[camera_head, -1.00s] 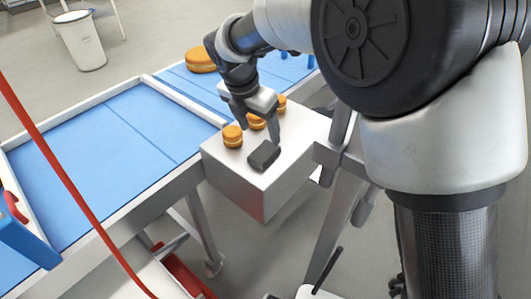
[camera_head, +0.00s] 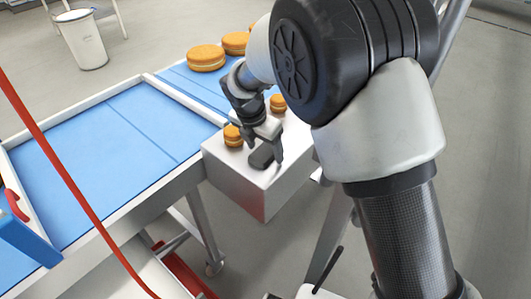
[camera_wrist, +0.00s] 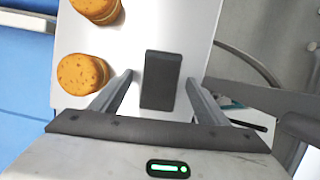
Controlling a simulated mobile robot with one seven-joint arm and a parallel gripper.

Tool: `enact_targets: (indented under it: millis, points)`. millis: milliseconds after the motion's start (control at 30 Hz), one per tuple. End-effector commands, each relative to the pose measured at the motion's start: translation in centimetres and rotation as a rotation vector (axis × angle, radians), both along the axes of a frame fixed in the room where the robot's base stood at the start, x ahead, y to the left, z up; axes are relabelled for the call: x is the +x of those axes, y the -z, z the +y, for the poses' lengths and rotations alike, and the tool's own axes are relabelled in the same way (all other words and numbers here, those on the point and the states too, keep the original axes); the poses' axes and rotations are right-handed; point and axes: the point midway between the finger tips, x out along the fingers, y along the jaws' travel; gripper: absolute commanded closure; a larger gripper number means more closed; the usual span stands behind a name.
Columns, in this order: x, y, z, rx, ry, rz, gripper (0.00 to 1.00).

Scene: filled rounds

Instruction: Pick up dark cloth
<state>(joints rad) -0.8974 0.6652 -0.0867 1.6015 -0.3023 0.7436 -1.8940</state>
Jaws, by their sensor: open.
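The dark cloth (camera_head: 262,157) is a small dark grey block-like piece lying on top of the white box (camera_head: 262,190). In the wrist view the dark cloth (camera_wrist: 160,80) lies between the two fingers, nearer the tips, with a gap on each side. My gripper (camera_head: 264,150) is open just above it, pointing down, and hides part of it in the head view. My gripper in the wrist view (camera_wrist: 160,82) has both fingers spread and holds nothing.
Filled rounds stand on the white box, one (camera_head: 233,136) left of the gripper and one (camera_head: 278,103) behind it. A white bin (camera_head: 82,40) stands on the floor at the back.

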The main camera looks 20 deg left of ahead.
Motion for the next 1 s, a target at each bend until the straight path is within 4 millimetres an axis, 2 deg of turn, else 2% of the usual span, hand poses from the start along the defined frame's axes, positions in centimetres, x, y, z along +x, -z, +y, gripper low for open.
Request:
enact_targets:
  millis: [33, 300, 533, 633, 1000]
  points:
    - [0.0, 0.0, 0.0, 0.0, 0.0, 0.0, 0.33]
    - [0.0, 0.0, 0.0, 0.0, 0.0, 0.0, 0.76]
    - [0.0, -0.2, 0.0, 0.001, 0.0, 0.0, 0.76]
    - [0.0, -1.1, 0.0, 0.002, 0.0, -0.001, 0.76]
    - [0.1, -8.1, 0.0, 0.002, 0.001, -0.002, 0.76]
